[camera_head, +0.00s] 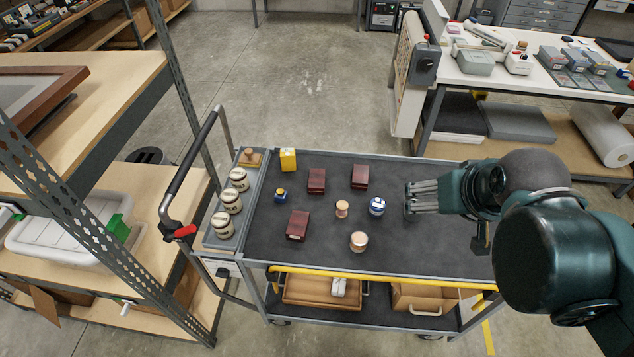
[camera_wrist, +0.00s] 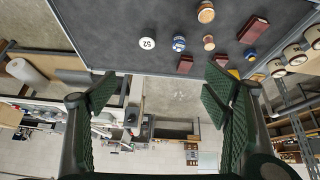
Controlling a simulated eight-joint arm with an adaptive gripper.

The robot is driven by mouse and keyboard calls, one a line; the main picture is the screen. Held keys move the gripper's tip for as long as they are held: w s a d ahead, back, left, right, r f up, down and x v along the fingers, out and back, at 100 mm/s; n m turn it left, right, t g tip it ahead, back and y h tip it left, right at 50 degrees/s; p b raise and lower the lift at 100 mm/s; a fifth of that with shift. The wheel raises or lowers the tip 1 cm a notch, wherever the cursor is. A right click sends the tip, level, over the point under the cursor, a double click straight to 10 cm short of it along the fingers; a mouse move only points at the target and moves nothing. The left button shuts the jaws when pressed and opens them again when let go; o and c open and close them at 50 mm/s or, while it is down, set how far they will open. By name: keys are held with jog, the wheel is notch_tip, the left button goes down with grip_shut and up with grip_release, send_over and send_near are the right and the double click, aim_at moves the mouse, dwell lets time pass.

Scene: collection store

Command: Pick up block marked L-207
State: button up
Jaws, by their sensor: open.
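Three dark red blocks lie on the cart's dark top: a near-left block (camera_head: 297,225), a back-middle block (camera_head: 316,180) and a back-right block (camera_head: 360,176). Small pale labels show on them, but I cannot read which is L-207. In the wrist view the blocks show at the right (camera_wrist: 253,30), lower middle (camera_wrist: 185,64) and beside the right finger (camera_wrist: 221,60). My gripper (camera_head: 410,201) is over the right part of the cart, right of all three blocks. In the wrist view its fingers (camera_wrist: 160,92) are spread apart with nothing between them.
Between gripper and blocks stand a blue-white round item (camera_head: 377,206), a small copper-coloured piece (camera_head: 342,209) and a copper-sided jar (camera_head: 358,241). A yellow box (camera_head: 288,159) and blue bottle (camera_head: 280,195) stand left. A white disc marked 52 (camera_wrist: 147,43) shows in the wrist view.

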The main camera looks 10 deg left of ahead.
jog(key=w+a+n+g, duration=0.2)
jog(key=w+a+n, duration=0.25)
jog(key=w, duration=0.55)
jog(key=n+g+b, duration=0.2)
jog(key=n+g, duration=0.3)
jog(key=n, duration=0.8)
send_over(317, 177)
jog(key=f, duration=2.4)
jog(key=shift+s+d, duration=0.2)
jog(key=shift+d, duration=0.1)
jog(key=shift+w+a+f, duration=0.15)
jog(key=shift+a+f, duration=0.15)
jog(key=shift+f, duration=0.25)
jog(key=shift+f, duration=1.25)
jog(key=shift+f, duration=0.1)
